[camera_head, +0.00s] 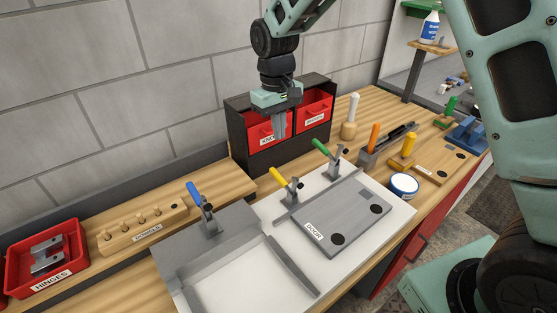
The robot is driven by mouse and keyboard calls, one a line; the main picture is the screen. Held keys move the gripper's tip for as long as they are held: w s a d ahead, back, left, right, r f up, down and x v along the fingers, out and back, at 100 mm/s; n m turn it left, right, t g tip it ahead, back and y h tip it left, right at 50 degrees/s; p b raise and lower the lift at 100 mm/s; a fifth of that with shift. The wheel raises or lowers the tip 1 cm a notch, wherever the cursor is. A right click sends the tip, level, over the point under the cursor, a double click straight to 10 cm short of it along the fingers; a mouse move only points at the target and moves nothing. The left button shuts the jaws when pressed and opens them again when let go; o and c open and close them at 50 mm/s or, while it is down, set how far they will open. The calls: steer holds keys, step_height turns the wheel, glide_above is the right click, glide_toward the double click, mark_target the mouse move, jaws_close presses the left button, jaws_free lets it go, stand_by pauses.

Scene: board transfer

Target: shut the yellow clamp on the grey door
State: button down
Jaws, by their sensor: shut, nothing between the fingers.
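The yellow clamp (289,185) stands at the back left corner of the grey door (340,219), its handle raised and tilted to the upper left. The door lies flat on a white board and has two dark round holes and a "DOOR" label. My gripper (279,136) points down in front of the red bins, above and behind the yellow clamp, apart from it. Its fingers are together and empty. A green-handled clamp (333,163) stands at the door's back edge, also with its handle raised.
A blue-handled clamp (205,212) stands on a grey fixture at left. A black rack with red bins (314,111) is close behind my gripper. A dowel block (143,230) and red hinge tray (47,260) sit left. A round tin (404,186) is right of the door.

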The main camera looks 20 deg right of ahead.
steer(key=p, duration=0.3)
glide_above(281, 179)
step_height(281, 179, down, 8)
steer(key=shift+f, duration=0.1)
steer(key=shift+s+d+f+p, duration=0.2)
steer(key=shift+s+p, duration=0.15)
steer(key=shift+s, duration=0.25)
steer(key=shift+s+d+f+p, duration=0.2)
steer(key=shift+s+p, duration=0.1)
steer(key=shift+s, duration=0.25)
steer(key=shift+s+d+f+p, duration=0.2)
steer(key=shift+s+p, duration=0.15)
steer(key=shift+s, duration=0.25)
